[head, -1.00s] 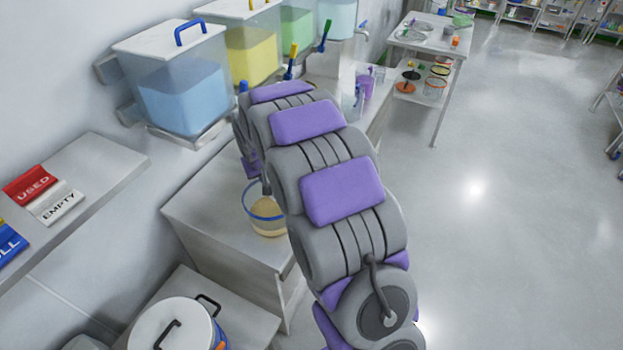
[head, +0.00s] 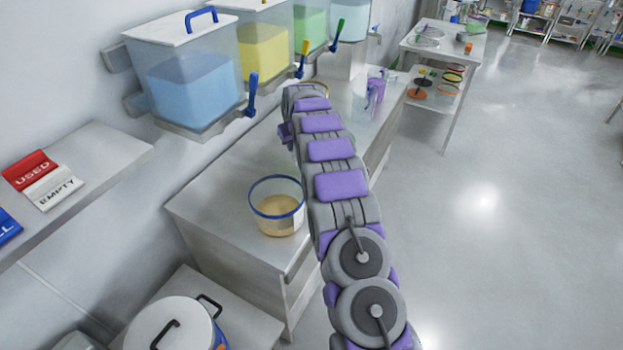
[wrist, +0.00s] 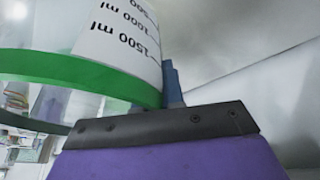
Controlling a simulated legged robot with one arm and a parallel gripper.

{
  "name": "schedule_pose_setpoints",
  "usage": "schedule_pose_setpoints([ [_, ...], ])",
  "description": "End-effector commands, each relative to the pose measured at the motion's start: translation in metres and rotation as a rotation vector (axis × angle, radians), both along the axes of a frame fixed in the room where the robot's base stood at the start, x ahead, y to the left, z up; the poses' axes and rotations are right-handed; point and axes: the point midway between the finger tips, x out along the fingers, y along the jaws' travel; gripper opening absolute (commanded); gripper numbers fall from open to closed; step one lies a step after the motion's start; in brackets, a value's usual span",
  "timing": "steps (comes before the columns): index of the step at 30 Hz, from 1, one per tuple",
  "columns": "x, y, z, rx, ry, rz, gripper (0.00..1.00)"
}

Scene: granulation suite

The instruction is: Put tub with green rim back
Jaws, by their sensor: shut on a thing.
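The tub with the green rim (wrist: 85,78) fills the upper left of the wrist view. It is clear, with a white label (wrist: 118,32) marked in ml that reads upside down there. My gripper (wrist: 172,88) is shut on the tub at its rim, and a blue-grey finger shows against the rim beside the label. The far finger is hidden.
A blue-rimmed tub (head: 277,213) with tan contents stands on the bench (head: 215,190), left of my arm. Dispensers with blue (head: 190,85) and yellow (head: 263,50) contents hang above it. A purple jug (head: 376,90) stands at the bench's far end. A white table (head: 450,45) stands beyond.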

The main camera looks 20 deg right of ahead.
Motion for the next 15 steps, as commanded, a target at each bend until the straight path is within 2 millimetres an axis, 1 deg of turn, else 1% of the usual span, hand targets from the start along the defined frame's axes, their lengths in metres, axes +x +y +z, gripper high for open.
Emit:
schedule_pose_setpoints([
  [5,0.001,-0.001,-0.019,0.001,0.004,0.003,0.0],
  [9,0.0,-0.001,-0.043,0.001,0.005,0.003,0.0],
  [15,0.001,-0.001,-0.059,0.0,0.0,0.003,0.0],
])
